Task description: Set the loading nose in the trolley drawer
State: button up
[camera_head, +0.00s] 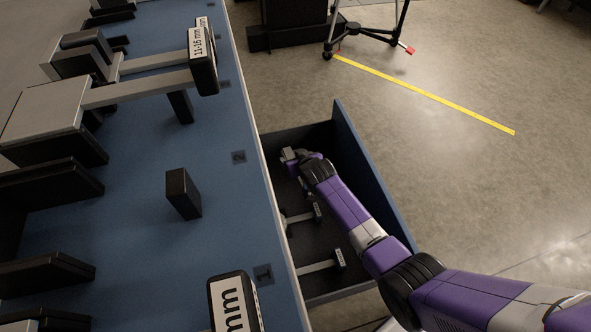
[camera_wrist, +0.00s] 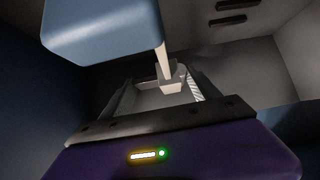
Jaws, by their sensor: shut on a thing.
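The trolley drawer (camera_head: 338,290) stands open, with dark walls inside and a blue front panel. My gripper (camera_head: 291,158) is inside the far end of the drawer, near the trolley's side. In the wrist view my gripper (camera_wrist: 165,98) is shut on a pale grey metal piece, the loading nose (camera_wrist: 171,78), which shows between the fingers. Most of the loading nose is hidden in the head view. I cannot tell whether it touches the drawer floor.
Two labelled grey T-shaped pieces lie nearer in the drawer, one in the middle (camera_head: 299,217) and one at the near end (camera_head: 320,266). The blue trolley top (camera_head: 130,235) holds a small black block (camera_head: 182,194) and several fixtures. A yellow floor line (camera_head: 430,97) runs beyond the drawer.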

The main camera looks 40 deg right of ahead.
jog(key=shift+f+b, duration=1.2)
jog(key=shift+f, duration=0.9)
jog(key=shift+f, duration=0.15)
jog(key=o, duration=1.9)
jog(key=shift+o, duration=0.2)
jog(key=shift+r, duration=0.2)
jog(key=p+v, duration=0.7)
jog(key=v, duration=0.5)
jog(key=shift+f, duration=0.15)
